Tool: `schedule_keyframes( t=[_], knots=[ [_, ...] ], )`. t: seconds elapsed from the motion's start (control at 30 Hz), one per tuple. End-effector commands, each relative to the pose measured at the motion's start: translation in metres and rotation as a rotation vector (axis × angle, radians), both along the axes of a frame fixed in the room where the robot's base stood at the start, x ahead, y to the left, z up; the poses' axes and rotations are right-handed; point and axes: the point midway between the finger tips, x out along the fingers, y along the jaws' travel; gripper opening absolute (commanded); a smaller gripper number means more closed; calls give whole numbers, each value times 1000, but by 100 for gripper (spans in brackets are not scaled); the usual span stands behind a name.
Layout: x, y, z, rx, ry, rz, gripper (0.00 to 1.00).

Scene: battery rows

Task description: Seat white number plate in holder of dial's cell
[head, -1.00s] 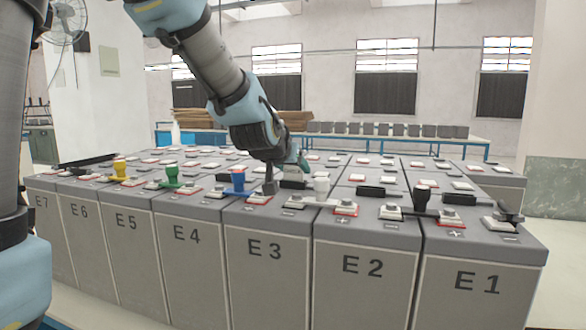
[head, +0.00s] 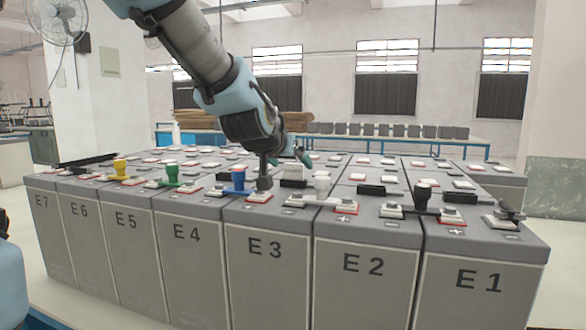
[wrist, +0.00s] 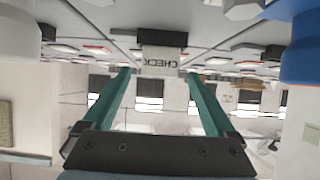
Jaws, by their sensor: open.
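A white plate (head: 291,172) stands upright in a dark holder (head: 292,184) on top of cell E3 (head: 262,250). In the wrist view the plate (wrist: 160,61) reads CHECK, upside down, and sits against the dark holder (wrist: 163,38); I see no number on it. I cannot pick out a dial for certain.
A blue-capped link (head: 238,181) and a white-capped link (head: 321,187) stand close on either side; both caps fill the wrist view's upper corners. Empty-looking dark holders (head: 371,190) sit on neighbouring cells.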

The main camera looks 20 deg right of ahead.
Motion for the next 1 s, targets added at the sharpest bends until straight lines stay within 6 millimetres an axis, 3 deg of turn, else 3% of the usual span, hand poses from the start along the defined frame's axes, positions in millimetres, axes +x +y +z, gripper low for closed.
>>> schedule_keyframes(
  t=[0.2, 0.43, 1.0],
  knots=[
    [-30, 29, 25, -3, -3, 1, 91],
    [-51, 48, 38, -1, -1, 0, 91],
    [-58, 54, 43, 1, 1, 0, 91]
  ],
)
